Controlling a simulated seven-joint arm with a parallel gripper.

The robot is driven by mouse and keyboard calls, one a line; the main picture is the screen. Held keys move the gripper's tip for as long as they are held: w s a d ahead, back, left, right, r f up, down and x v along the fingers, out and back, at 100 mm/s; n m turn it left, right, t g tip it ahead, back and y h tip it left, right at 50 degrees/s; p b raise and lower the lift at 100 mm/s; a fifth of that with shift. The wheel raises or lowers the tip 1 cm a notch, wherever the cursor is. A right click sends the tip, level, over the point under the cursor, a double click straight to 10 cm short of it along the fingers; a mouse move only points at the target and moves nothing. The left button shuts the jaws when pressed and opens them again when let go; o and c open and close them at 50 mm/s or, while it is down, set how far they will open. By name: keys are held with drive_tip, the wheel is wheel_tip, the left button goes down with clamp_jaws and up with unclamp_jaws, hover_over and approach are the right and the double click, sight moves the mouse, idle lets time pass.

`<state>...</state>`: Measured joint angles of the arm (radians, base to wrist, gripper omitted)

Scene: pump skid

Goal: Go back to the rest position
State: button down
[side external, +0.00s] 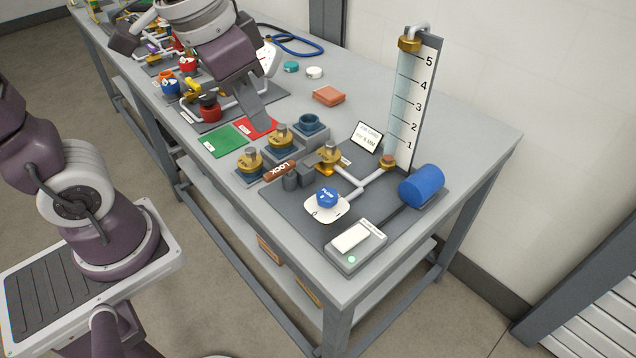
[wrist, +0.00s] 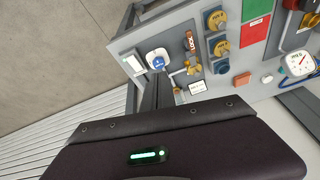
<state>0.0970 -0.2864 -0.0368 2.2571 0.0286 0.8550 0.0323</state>
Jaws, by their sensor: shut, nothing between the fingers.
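My gripper (side external: 262,122) shows in the side external view at the upper middle. Its grey fingers are shut with nothing between them and point down over the table, above the area of the red card. In that view I cannot tell the exact height of the fingertips.
The table (side external: 455,130) carries a pump skid with a blue FLOW knob (side external: 326,198), a LOCK handle (side external: 280,170), a tall gauge column (side external: 415,105) and a blue motor (side external: 422,186). An orange block (side external: 328,96) lies behind. Red (side external: 262,127) and green (side external: 224,142) cards lie near the gripper.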

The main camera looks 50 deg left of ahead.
drive_tip(key=s+a+n+t, duration=0.2)
drive_tip(key=s, duration=0.6)
drive_tip(key=shift+s+a+r, duration=0.25)
drive_tip(key=shift+a, duration=0.1)
